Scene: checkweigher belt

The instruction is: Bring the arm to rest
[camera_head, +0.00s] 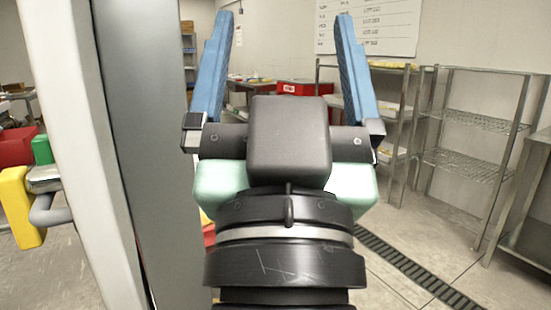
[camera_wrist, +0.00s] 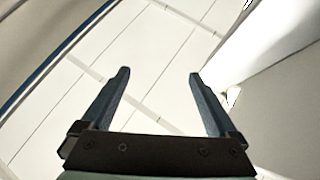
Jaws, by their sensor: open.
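My gripper (camera_head: 281,60) is raised in the middle of the head view, with its two blue fingers pointing up and wide apart. Nothing is between the fingers. The gripper also shows in the wrist view (camera_wrist: 158,73), again with an empty gap between the fingers. In the wrist view the fingers point toward a pale panelled surface with thin strips across it; I cannot tell how far off it is.
A pale upright column (camera_head: 75,120) stands close at the left. Wire shelving (camera_head: 475,122) and a steel table (camera_head: 527,210) stand at the right. A red bin (camera_head: 303,88) is at the back. The floor around the drain grate (camera_head: 410,268) is clear.

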